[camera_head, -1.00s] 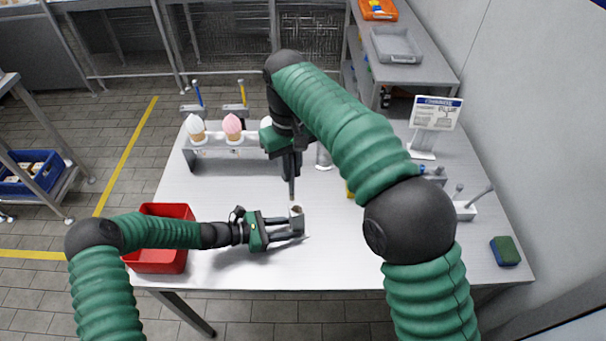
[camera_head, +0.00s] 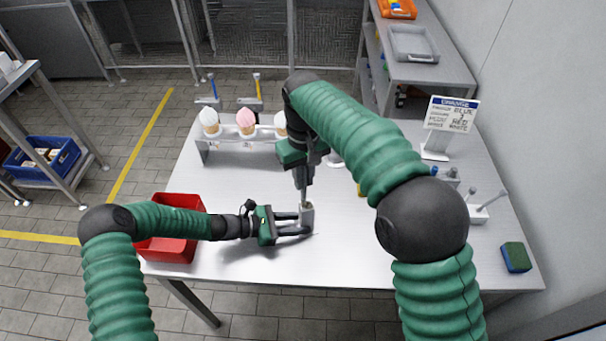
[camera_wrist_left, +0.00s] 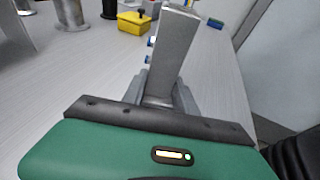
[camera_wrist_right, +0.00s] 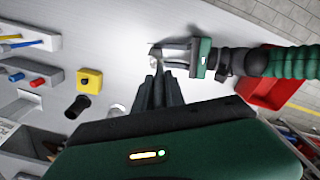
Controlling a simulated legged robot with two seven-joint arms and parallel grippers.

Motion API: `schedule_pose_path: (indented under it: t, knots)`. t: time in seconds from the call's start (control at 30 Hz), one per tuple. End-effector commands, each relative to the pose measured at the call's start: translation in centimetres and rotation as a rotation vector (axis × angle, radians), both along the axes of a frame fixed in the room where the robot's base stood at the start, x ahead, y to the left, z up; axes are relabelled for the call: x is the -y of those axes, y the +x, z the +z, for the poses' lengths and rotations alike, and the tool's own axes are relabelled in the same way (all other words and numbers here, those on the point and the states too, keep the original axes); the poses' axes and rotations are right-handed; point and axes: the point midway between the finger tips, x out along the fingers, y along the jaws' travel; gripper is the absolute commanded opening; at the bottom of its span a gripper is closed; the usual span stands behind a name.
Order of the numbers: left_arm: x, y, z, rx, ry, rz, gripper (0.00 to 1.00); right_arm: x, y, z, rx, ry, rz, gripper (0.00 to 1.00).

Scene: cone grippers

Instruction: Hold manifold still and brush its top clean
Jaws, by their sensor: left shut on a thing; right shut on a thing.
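The manifold (camera_head: 307,217) is a small grey metal block near the table's middle front. My left gripper (camera_head: 297,223) is shut on it from the left. In the left wrist view the manifold (camera_wrist_left: 173,50) rises upright between the fingers, with small blue fittings on its left side. My right gripper (camera_head: 304,182) is above the manifold, pointing down, shut on a thin dark tool, likely the brush (camera_head: 303,197). The tool's lower end is at the manifold's top; I cannot tell whether it touches. The right wrist view shows the right gripper's fingers (camera_wrist_right: 157,85) close to the manifold.
A red bin (camera_head: 170,252) stands left of my left gripper. A rack with cones (camera_head: 246,128) is at the back left. A sign (camera_head: 449,115), a tool holder (camera_head: 478,212) and a green-blue sponge (camera_head: 516,257) are on the right.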

Motion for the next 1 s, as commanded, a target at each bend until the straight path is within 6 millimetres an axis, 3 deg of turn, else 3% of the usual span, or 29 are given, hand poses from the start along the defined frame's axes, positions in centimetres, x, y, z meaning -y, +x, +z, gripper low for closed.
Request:
schedule_pose_path:
  t: [1.0]
  knots:
    - [-0.02, 0.03, -0.01, 0.0, 0.0, 0.001, 0.0, 0.02, -0.01, -0.94, -0.001, 0.0, 0.0, 0.0]
